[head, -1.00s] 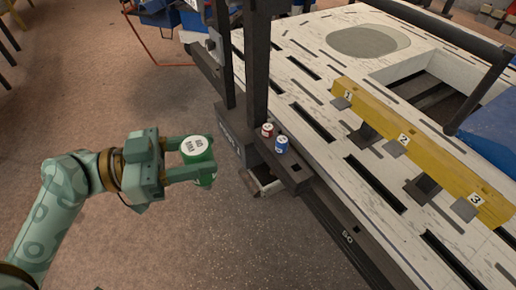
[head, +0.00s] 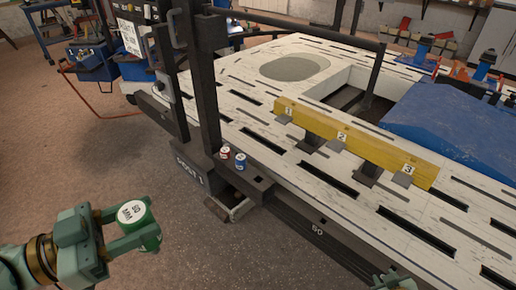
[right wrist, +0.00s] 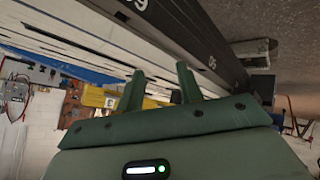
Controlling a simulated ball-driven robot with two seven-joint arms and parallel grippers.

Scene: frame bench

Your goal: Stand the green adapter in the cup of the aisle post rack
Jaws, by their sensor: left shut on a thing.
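The green adapter (head: 147,236) has a white top label. My left gripper (head: 136,224) is shut on it and holds it above the floor at the lower left of the head view. The aisle post rack (head: 261,186) is a dark ledge at the foot of the dark post marked POST 1 (head: 207,100). A red adapter (head: 225,153) and a blue adapter (head: 240,161) stand there. A small dark opening shows at the ledge's near end; its depth is unclear. My right gripper (right wrist: 160,88) is open and empty; part shows at the head view's lower right edge (head: 391,279).
A slotted white bench (head: 250,125) carries a yellow bar (head: 360,144) numbered 1 to 3. A blue cover (head: 450,125) lies on its right. A dark rail runs along its near side. Floor between my left gripper and the rack is clear.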

